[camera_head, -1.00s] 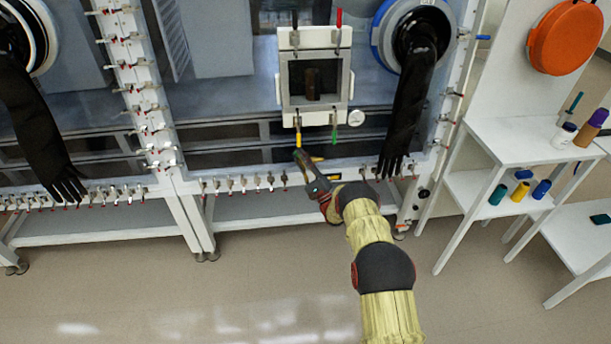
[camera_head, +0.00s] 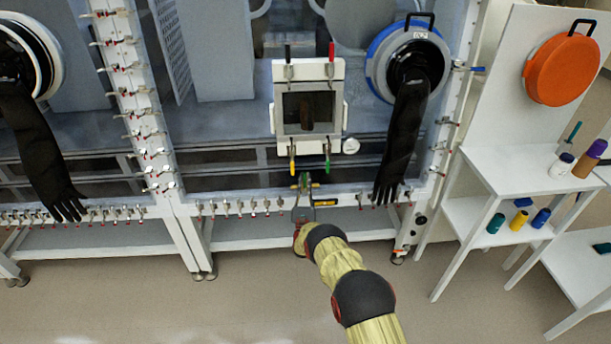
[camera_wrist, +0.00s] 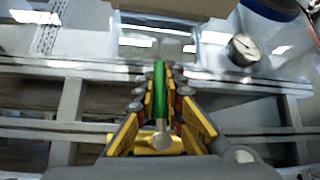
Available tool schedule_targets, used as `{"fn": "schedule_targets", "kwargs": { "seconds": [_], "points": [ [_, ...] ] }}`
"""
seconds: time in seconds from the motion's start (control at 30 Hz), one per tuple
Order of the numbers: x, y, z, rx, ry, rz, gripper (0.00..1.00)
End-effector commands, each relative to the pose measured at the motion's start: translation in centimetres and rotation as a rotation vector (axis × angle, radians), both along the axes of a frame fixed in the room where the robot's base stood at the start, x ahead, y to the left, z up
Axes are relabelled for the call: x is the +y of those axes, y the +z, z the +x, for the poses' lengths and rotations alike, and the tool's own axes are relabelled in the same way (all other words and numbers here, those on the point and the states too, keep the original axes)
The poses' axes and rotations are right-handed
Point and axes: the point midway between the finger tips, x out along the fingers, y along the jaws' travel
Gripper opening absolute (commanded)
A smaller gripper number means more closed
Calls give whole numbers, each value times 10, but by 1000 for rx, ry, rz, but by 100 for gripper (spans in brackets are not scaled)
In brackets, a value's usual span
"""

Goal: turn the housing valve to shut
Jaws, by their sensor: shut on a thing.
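The housing valve's green lever (camera_wrist: 160,75) stands upright between my fingers in the wrist view, with a silver stem below it and a brass-yellow body (camera_wrist: 158,142) near the palm. My gripper (camera_wrist: 160,82) is shut on the lever, its yellow-padded fingers on either side. In the head view my gripper (camera_head: 303,182) is at the front rail, below the white framed housing (camera_head: 338,112), and largely hides the valve. The housing carries yellow (camera_head: 292,158) and green (camera_head: 327,158) handles below, black and red ones above.
A round gauge (camera_head: 351,146) is right of the housing's lower edge. A black glove (camera_head: 402,140) hangs further right. Small clamps line the rail on both sides. White shelves (camera_head: 515,170) with bottles stand at right. The floor in front is open.

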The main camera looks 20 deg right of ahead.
Motion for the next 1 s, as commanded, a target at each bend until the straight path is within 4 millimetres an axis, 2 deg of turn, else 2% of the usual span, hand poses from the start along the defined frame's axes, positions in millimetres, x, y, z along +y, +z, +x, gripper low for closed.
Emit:
{"fn": "schedule_targets", "kwargs": {
  "seconds": [0.63,0.67,1.0],
  "points": [
    [-2,-1,-7,-6,-8,49,0],
    [-2,-1,-7,-6,-8,49,11],
    [-1,-1,-7,-8,-6,48,29]
  ]
}}
